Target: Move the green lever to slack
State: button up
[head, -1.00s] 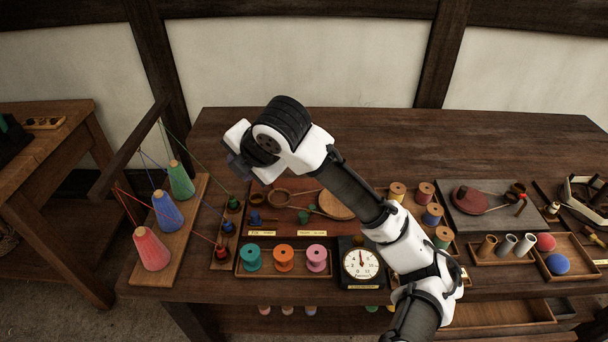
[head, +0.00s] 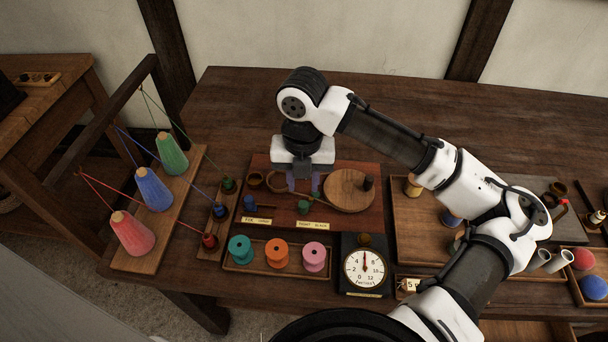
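A red-brown board (head: 370,216) lies near the front of the bench. A small green piece (head: 303,207), apparently the green lever's knob, stands on it behind a pale label (head: 312,225) that seems to read "tight" and "slack". Another green bit (head: 316,196) shows just behind it; I cannot tell if they are one part. My gripper (head: 303,186) points down over the board, just behind the green pieces. Its two fingers are apart with nothing visible between them. Contact with the lever cannot be made out.
A spool tray (head: 276,270) and a dial gauge (head: 363,268) stand in front. Threaded cones (head: 154,188) stand left. The bench's back (head: 240,100) is clear.

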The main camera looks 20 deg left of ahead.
aim_at(304, 204)
notch_tip(304, 204, down, 8)
jog(key=b, duration=0.5)
jog(key=shift+f+b, duration=0.25)
jog(key=shift+b, duration=0.1)
jog(key=shift+w+d, duration=0.15)
jog(key=shift+d, duration=1.1)
jog(key=shift+w+d, duration=0.25)
jog(key=shift+d, duration=0.25)
jog(key=shift+w+d, duration=0.25)
jog(key=shift+d, duration=0.2)
jog(key=shift+w+d+b, duration=0.3)
jog(key=shift+d, duration=0.05)
jog(key=shift+s+a+r, duration=0.15)
